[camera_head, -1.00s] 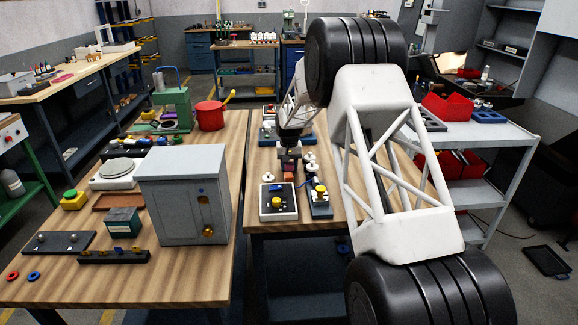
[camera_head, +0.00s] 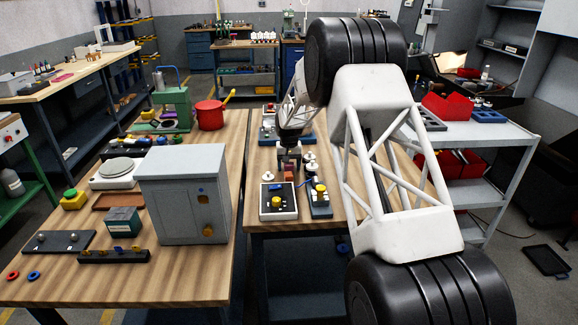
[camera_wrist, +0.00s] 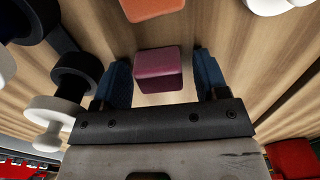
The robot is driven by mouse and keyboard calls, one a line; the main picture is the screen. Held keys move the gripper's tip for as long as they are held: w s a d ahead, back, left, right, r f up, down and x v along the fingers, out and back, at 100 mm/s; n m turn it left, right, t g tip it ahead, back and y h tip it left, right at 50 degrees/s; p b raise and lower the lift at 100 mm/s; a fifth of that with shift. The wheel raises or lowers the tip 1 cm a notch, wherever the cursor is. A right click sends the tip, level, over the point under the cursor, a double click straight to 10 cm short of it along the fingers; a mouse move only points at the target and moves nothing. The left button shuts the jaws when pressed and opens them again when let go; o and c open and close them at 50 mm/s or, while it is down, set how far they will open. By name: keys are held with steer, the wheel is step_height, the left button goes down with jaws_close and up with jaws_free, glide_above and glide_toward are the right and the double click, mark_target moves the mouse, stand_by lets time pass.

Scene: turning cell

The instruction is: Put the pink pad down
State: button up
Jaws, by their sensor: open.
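The pink pad is a small dark magenta block (camera_wrist: 158,70) in the wrist view, lying on or close over the wooden bench top. It sits between the two blue fingers of my gripper (camera_wrist: 165,82), with a gap at each side. My gripper is open. In the head view my gripper (camera_head: 289,160) points down over the right-hand bench, and the pad is too small to make out there.
An orange block (camera_wrist: 150,8) lies just beyond the pad; it also shows in the head view (camera_head: 288,174). Black and white round parts (camera_wrist: 72,82) stand close on the left. Button boxes (camera_head: 278,202) stand in front. A grey cabinet (camera_head: 185,195) stands on the left bench.

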mark_target(290, 164)
step_height(290, 164, up, 12)
stand_by(0.7)
steer(key=shift+r, duration=0.1)
stand_by(0.6)
steer(key=s+d+r, duration=0.2)
steer(key=s+r, duration=0.4)
steer(key=s, duration=0.5)
steer(key=s+d+r+t, duration=0.1)
steer(key=s+d+r, duration=0.3)
steer(key=s, duration=0.6)
steer(key=s+d+r, duration=0.1)
steer(key=s+r, duration=0.6)
steer(key=s, duration=0.4)
steer(key=s+d+f, duration=0.1)
steer(key=s+f, duration=0.1)
steer(key=s, duration=0.9)
steer(key=s+d+f+t, duration=0.1)
steer(key=s+f, duration=0.1)
steer(key=s, duration=1)
steer(key=s+d+f, duration=0.1)
steer(key=s+f, duration=0.1)
steer(key=s, duration=1)
steer(key=shift+s+d+t, duration=0.25)
steer(key=shift+t, duration=0.05)
steer(key=shift+w+r, duration=0.1)
steer(key=shift+c, duration=0.3)
